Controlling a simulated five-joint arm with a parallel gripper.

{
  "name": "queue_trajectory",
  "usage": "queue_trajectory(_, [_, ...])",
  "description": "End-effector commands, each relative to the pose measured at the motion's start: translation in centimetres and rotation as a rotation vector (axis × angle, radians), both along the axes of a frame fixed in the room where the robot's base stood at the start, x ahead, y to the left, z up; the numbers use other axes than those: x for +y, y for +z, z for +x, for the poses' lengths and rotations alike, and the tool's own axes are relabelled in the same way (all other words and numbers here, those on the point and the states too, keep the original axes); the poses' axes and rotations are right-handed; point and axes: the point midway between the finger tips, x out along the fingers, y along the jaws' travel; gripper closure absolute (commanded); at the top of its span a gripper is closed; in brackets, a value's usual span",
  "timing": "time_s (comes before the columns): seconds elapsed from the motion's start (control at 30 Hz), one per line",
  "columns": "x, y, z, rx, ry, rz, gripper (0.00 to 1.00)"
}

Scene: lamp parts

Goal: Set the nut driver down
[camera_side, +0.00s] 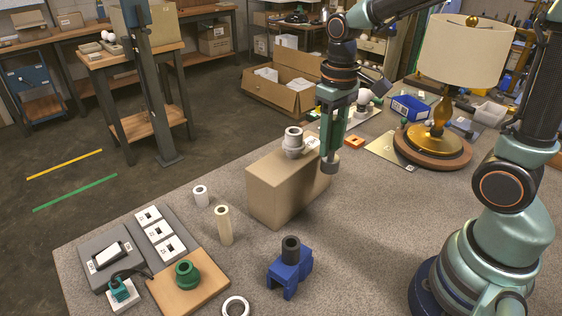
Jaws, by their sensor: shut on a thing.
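My gripper (334,150) points down at the right end of a tan block (277,193), above the grey table. Its green fingers are shut on the nut driver (330,163), of which a short grey rounded part shows at the fingertips. The rest of it is hidden by the fingers. I cannot tell whether it touches the block or the table. A blue holder (287,277) with a dark upright hollow cylinder (291,248) stands on the table in front, apart from the gripper.
A grey ringed fitting (293,144) stands on the block, left of my gripper. A lamp (440,135) stands at the back right. White and cream tubes (224,226), a wooden board (200,297) with a green part and a white ring (236,307) occupy the front left. Table right of the blue holder is clear.

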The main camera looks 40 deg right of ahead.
Motion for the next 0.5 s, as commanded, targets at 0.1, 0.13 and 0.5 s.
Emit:
queue_trajectory(0.1, [0.0,0.0,0.0,0.0,-0.001,0.0,1.0])
queue_trajectory(0.13, [0.0,0.0,0.0,0.0,-0.001,0.0,1.0])
queue_trajectory(0.5, [0.0,4.0,0.2,-0.008,-0.002,0.0,1.0])
